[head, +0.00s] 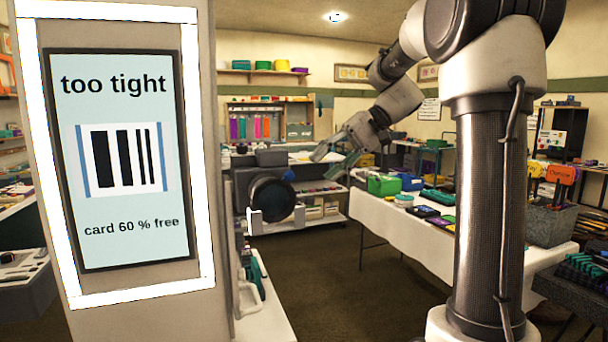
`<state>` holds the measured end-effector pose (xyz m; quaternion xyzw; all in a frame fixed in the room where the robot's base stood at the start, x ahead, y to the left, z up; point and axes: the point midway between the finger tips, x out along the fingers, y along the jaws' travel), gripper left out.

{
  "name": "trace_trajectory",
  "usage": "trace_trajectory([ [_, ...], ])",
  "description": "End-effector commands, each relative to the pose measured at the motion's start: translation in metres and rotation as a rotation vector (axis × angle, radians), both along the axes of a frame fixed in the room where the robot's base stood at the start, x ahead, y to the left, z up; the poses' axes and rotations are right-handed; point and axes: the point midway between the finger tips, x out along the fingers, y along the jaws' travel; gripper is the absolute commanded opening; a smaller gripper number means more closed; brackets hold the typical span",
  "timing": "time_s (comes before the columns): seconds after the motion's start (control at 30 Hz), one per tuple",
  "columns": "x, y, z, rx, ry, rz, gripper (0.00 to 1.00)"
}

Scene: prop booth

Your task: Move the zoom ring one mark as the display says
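The display (118,240) on the left pillar reads "too tight" above a picture of black bars between two blue edges. Below that it reads "card 60 % free". A dark camera (244,188) stands right of the pillar, with its round black lens (271,199) facing me. White pieces show at the lens's lower left and right. I cannot make out the zoom ring's marks. My gripper (329,161) is up and right of the lens, apart from it. Its two fingers point left and are spread, with nothing seen between them.
A white-clothed table (390,225) with a green box (384,185) and other small goods stands behind my arm on the right. Shelves with goods line the back. A narrow white surface (262,322) lies below the camera. Dark floor is open in the middle.

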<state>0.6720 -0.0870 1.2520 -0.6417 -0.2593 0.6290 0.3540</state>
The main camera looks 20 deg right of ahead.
Motion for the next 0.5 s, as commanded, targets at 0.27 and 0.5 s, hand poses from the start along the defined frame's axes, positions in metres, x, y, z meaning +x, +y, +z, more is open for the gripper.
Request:
trace_trajectory([
  [0.27,-0.018,0.030,0.024,0.100,-0.048,0.133,0.39],
  [0.5,-0.018,0.064,0.002,0.099,-0.046,0.132,0.39],
])
